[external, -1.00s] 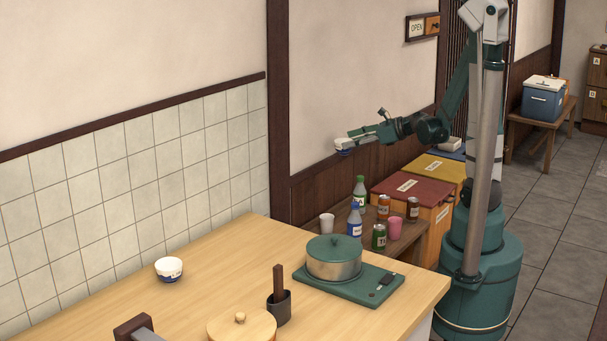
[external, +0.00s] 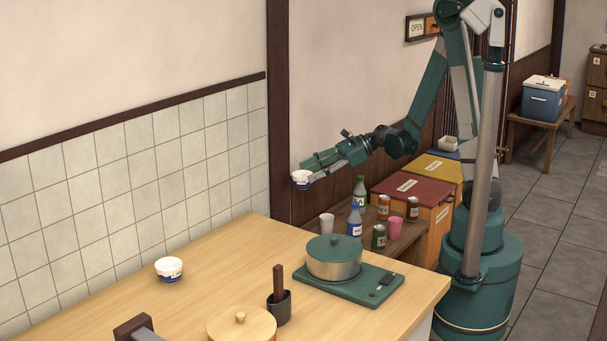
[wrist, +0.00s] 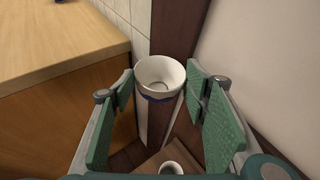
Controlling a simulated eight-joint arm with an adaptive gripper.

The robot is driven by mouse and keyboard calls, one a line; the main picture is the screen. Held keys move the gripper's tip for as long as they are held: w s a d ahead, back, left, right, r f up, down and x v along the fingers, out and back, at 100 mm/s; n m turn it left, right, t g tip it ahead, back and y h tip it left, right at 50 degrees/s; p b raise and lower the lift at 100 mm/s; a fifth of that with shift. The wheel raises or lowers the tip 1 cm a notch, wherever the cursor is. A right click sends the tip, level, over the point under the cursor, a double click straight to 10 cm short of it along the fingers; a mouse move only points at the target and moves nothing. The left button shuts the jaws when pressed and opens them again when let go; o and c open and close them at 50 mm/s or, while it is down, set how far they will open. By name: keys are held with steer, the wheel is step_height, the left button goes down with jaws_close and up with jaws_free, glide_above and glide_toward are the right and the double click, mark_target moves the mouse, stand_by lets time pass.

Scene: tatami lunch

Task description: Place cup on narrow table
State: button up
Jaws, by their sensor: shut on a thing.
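My gripper (external: 305,177) is shut on a white cup with a blue band (external: 300,180), which hangs in the air near the dark wall post, left of and above the narrow table. In the wrist view the cup (wrist: 160,78) sits upright between the green finger pads of my gripper (wrist: 163,85), its inside empty. The narrow dark wooden table (external: 408,237) stands behind the counter and is partly hidden by it. Part of its top (wrist: 147,166) shows low in the wrist view, below the held cup.
The table holds a white cup (external: 327,223), a pink cup (external: 395,228), a green bottle (external: 360,192), a blue bottle (external: 354,222) and several cans. The light counter (external: 220,270) carries a similar bowl-like cup (external: 169,269) and a pot (external: 334,259). A red-lidded box (external: 412,190) stands beyond.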

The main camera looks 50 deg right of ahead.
steer(key=s+a+r+n+g+y+p, duration=0.1)
steer(key=s+a+r+n+g, duration=0.2)
steer(key=a, duration=1.6)
steer(key=s+a+r+n+g+y+p, duration=0.15)
steer(key=a+n+g, duration=0.25)
steer(key=a, duration=1.5)
steer(key=s+a+r+n+g, duration=0.1)
steer(key=s+a+g, duration=0.1)
steer(key=s+a, duration=0.4)
steer(key=s+a+r+n+g, duration=0.1)
steer(key=s+a, duration=0.5)
steer(key=a, duration=0.7)
steer(key=s+a+n+g+p, duration=0.1)
steer(key=s+a+n+g, duration=0.2)
steer(key=s+a, duration=0.4)
steer(key=shift+a+r, duration=0.4)
steer(key=shift+a, duration=0.75)
steer(key=shift+s+f, duration=0.1)
steer(key=shift+f, duration=0.05)
steer(key=shift+f+b, duration=0.6)
steer(key=shift+f, duration=1.8)
steer(key=shift+f+b, duration=0.7)
steer(key=shift+f, duration=1.6)
